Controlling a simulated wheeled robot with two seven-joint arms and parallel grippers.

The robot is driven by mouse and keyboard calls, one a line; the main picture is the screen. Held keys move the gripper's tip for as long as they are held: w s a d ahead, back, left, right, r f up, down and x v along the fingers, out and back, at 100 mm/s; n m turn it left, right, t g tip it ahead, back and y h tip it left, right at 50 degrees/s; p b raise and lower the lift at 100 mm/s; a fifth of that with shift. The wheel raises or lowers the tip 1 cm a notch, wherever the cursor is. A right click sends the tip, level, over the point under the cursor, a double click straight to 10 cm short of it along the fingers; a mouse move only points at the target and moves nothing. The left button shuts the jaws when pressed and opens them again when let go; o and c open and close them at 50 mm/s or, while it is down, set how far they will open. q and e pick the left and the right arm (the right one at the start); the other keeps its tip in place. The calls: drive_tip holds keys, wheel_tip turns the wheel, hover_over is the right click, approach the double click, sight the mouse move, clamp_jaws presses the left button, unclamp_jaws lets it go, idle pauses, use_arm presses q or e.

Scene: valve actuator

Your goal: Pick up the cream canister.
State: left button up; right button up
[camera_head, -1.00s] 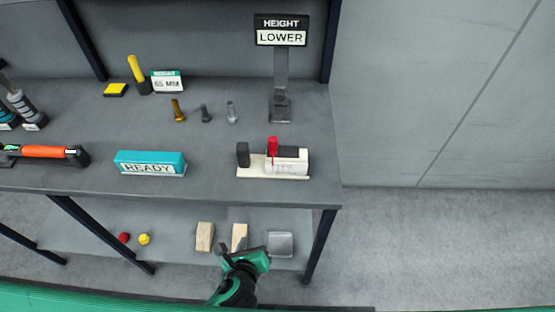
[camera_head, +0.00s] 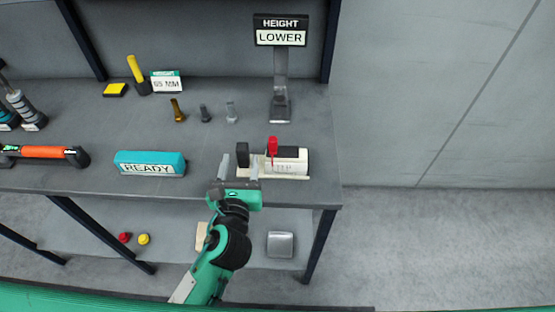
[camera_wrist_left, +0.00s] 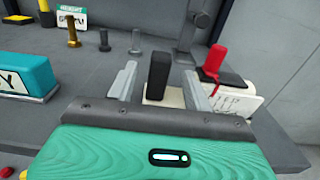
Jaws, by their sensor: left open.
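A cream canister-like body (camera_head: 287,166) with printed dark text lies on a pale base (camera_head: 262,174) at the front right of the bench. A red lever (camera_head: 272,150) and a black upright block (camera_head: 242,154) belong to the same assembly. My left gripper (camera_head: 238,170) is open at the bench's front edge, its fingers pointing toward the black block. In the left wrist view the black block (camera_wrist_left: 158,74) shows between the two fingers, and the cream body (camera_wrist_left: 230,100) lies right of the right finger, partly hidden by it. Whether anything touches is unclear. My right gripper is not in view.
A teal READY block (camera_head: 150,163) stands left of the gripper. A HEIGHT LOWER sign (camera_head: 281,30) on a post (camera_head: 280,95) stands behind the assembly. Several bolts (camera_head: 204,113) stand mid-bench. A lower shelf (camera_head: 175,240) holds small items. Floor at the right is clear.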

sight(243, 143)
use_arm(q)
drive_tip(key=shift+w+r, duration=0.15)
drive_tip(key=shift+w, duration=1.5)
drive_tip(key=shift+w+r, duration=0.15)
drive_tip(key=shift+w, duration=1.5)
drive_tip(key=shift+c, duration=0.4)
clamp_jaws()
